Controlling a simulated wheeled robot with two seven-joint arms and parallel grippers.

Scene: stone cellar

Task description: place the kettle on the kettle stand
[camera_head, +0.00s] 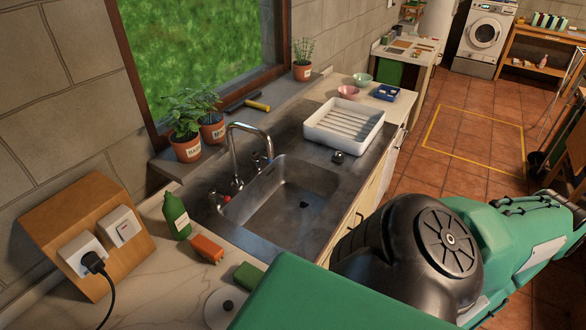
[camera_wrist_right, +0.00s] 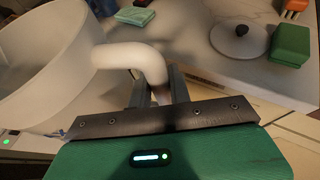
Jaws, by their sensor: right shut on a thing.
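The kettle (camera_wrist_right: 45,60) is a white, round, open-topped vessel at the left of the right wrist view, partly cut off by the frame. Its thick curved handle (camera_wrist_right: 133,55) reaches to my right gripper (camera_wrist_right: 158,88), whose jaws are shut on the handle's end. A small green light (camera_wrist_right: 6,141) shows on a pale surface below the kettle; I cannot tell if this is the kettle stand. I cannot tell whether the kettle touches anything below. In the head view the kettle and right jaws are out of sight. My left gripper is not in view.
A plugged socket (camera_head: 84,258) stands left.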

